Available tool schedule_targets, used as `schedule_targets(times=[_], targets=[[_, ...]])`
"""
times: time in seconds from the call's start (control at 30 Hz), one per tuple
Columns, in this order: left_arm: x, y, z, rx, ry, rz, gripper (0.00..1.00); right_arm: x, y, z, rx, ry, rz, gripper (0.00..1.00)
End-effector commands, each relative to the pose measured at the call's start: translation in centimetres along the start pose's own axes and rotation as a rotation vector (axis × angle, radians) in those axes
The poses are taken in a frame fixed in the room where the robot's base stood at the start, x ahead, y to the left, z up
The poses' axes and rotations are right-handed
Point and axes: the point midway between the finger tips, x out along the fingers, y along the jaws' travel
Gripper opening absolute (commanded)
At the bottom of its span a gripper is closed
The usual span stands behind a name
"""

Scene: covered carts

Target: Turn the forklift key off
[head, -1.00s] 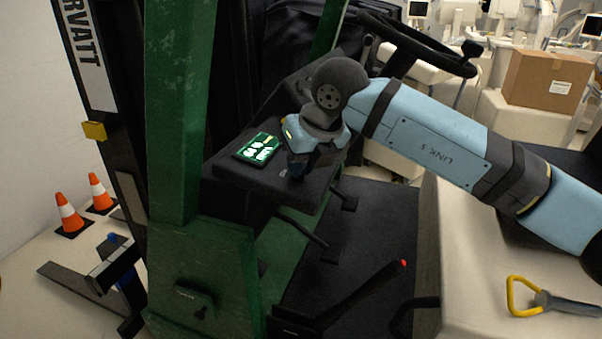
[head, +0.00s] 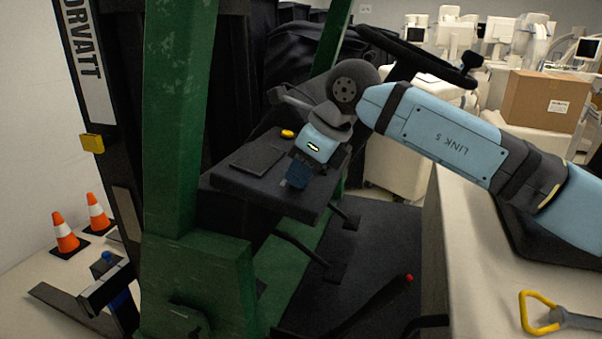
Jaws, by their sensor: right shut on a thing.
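The forklift's dark dashboard panel (head: 232,181) sits behind the green post (head: 180,120). Its small display (head: 257,159) is dark. My right gripper (head: 297,182) points down at the panel's right part, its fingers shut at the spot where the key would be. The key itself is hidden by the fingers. My left gripper is not in view.
A yellow button (head: 288,133) sits behind the display. The steering wheel (head: 420,55) is above my right arm. A lever with a red tip (head: 409,278) rises from the floor. Orange cones (head: 65,232) stand at left; a cardboard box (head: 545,100) is at back right.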

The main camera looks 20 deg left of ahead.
Motion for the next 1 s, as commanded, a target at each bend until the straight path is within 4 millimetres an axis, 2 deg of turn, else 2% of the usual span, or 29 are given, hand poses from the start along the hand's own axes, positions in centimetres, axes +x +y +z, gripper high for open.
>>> schedule_targets(times=[0.53, 0.6, 0.67, 1.0], targets=[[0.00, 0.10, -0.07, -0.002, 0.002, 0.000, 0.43, -0.20, -0.05, 0.09, -0.028, -0.002, 0.005, 0.00], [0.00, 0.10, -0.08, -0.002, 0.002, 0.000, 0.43, -0.20, -0.05, 0.09, -0.028, -0.002, 0.005, 0.20], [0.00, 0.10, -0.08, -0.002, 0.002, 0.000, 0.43, -0.17, -0.04, 0.08, -0.028, -0.001, 0.006, 0.34], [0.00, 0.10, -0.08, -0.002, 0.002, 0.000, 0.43, -0.42, -0.04, 0.03, -0.027, 0.000, 0.006, 0.34]])
